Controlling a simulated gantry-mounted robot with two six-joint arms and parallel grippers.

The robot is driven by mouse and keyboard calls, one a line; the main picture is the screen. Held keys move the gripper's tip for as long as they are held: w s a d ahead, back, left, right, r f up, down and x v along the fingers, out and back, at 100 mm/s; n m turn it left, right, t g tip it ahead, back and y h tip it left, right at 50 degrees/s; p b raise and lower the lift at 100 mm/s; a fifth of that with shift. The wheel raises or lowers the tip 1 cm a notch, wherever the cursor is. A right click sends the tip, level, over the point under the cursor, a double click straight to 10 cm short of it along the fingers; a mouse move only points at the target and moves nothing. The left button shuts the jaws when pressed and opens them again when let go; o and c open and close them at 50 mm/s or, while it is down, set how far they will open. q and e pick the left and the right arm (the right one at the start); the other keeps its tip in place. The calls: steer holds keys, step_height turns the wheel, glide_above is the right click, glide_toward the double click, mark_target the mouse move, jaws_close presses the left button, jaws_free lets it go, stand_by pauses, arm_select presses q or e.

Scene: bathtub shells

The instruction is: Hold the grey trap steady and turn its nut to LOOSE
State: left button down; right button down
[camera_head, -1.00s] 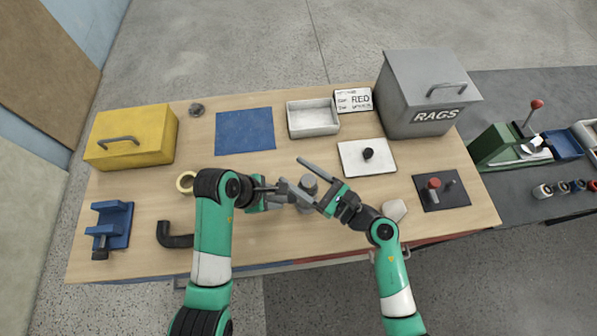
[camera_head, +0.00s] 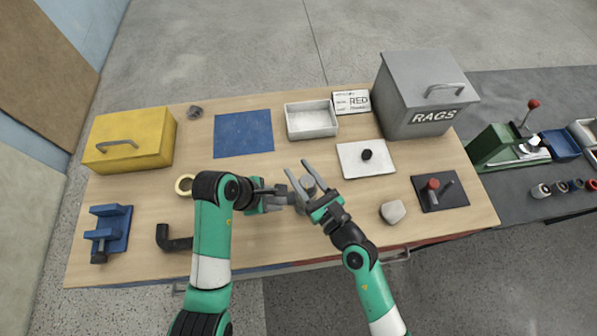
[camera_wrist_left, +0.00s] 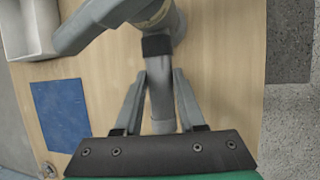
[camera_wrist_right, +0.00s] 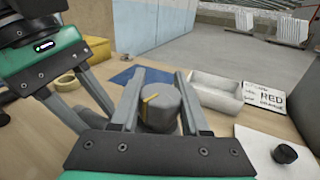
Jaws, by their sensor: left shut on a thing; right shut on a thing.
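The grey trap lies near the front middle of the bench. Its pipe (camera_wrist_left: 160,105) runs between the two fingers of my left gripper (camera_wrist_left: 162,82), which is shut on it. In the head view my left gripper (camera_head: 282,194) reaches the trap from the left. The trap's round grey nut (camera_head: 308,184) sits between the fingers of my right gripper (camera_head: 298,168), which is shut on it. In the right wrist view the nut (camera_wrist_right: 160,108) shows a yellow mark on its left side. I cannot read a LOOSE mark. The grippers hide much of the trap.
A black elbow pipe (camera_head: 172,240) and a tape ring (camera_head: 184,185) lie left of my left arm. A pale stone-like lump (camera_head: 393,212) lies to the right of my right arm.

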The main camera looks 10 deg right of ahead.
steer(key=shift+s+f+m+t+h, duration=0.1)
steer(key=shift+f+m+t+h, duration=0.15)
steer(key=shift+h, duration=0.35)
steer(key=shift+c, duration=1.9)
jaws_free()
steer(key=shift+r, duration=0.15)
steer(key=v, duration=1.2)
